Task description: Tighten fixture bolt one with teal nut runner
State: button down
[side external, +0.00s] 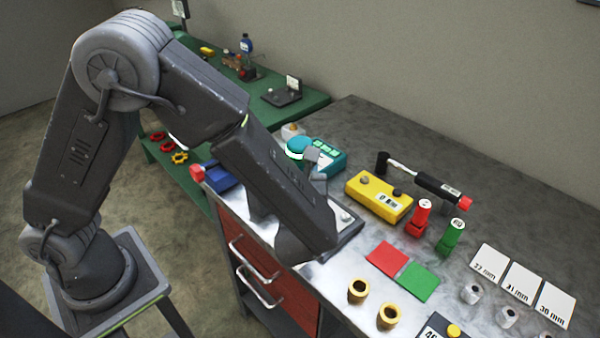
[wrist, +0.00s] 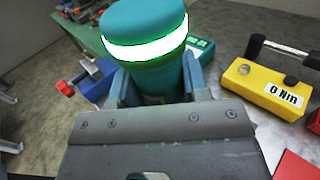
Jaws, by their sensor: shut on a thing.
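The teal nut runner (wrist: 145,60) stands between the fingers of my gripper (wrist: 155,88) in the wrist view. A bright white-green band glows around its upper body. My gripper is shut on it. In the side external view its round teal top (side external: 299,145) shows beside my gripper (side external: 316,172), just past my forearm. The lower end of the nut runner is hidden in both views. A flat plate with a dark edge (side external: 350,230) shows partly behind my arm. I cannot make out fixture bolt one; my arm and gripper cover that area.
A teal box (side external: 328,154) stands close behind the nut runner. A yellow box (side external: 379,198) reading 0 Nm, a torque wrench (side external: 425,181), and red (side external: 420,218) and green (side external: 451,236) pieces are to the right. A blue vise (side external: 222,176) is left. Sockets and cards lie at the front right.

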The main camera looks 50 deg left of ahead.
aim_at(300, 154)
jog(key=shift+r, duration=1.85)
